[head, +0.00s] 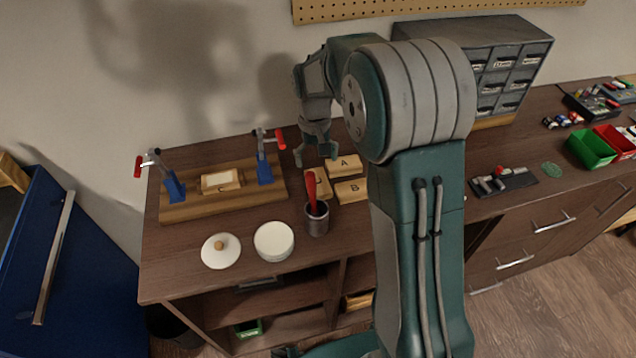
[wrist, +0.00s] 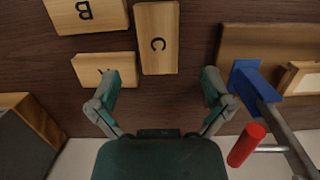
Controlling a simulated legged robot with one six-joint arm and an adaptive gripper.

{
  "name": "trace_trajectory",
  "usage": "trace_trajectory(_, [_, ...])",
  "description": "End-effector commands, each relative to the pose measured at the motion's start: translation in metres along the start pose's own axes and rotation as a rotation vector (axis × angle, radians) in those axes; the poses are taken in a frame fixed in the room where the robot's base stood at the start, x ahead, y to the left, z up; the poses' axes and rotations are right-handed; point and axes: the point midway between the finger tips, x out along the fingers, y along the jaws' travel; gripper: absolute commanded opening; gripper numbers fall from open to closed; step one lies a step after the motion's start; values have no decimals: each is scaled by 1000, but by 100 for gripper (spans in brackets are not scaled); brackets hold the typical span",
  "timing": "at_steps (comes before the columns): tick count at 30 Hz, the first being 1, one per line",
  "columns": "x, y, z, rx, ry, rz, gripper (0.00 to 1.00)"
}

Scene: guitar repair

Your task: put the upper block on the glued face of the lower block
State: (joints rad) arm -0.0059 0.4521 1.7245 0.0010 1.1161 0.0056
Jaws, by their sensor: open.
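The lower block (head: 221,181) lies on the wooden clamping board (head: 190,208) in the head view, with a pale top face and a letter that looks like C. Its edge shows at the right of the wrist view (wrist: 300,78). Three loose wooden blocks lie right of the board: block A (head: 345,163), block B (head: 351,191) and block C (head: 320,187), partly hidden by a red-handled tool. The wrist view shows block C (wrist: 157,40), block B (wrist: 86,15) and block A (wrist: 95,70). My gripper (wrist: 161,78) is open and empty above the table; its left finger overlaps block A in view.
Two blue clamps (head: 174,186) (head: 264,170) with red handles stand on the board. A cup (head: 316,221) holds the red-handled tool (head: 311,192). A white jar (head: 273,242) and lid (head: 220,252) sit in front. A drawer cabinet (head: 505,75) stands at the back.

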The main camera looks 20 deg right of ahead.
Motion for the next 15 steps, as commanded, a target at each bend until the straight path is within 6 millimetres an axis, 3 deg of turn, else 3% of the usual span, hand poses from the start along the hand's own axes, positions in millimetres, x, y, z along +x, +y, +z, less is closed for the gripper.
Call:
trace_trajectory(8, [27,1,-2,0,-1,0,100])
trace_trajectory(15, [63,2,-9,0,-2,0,100])
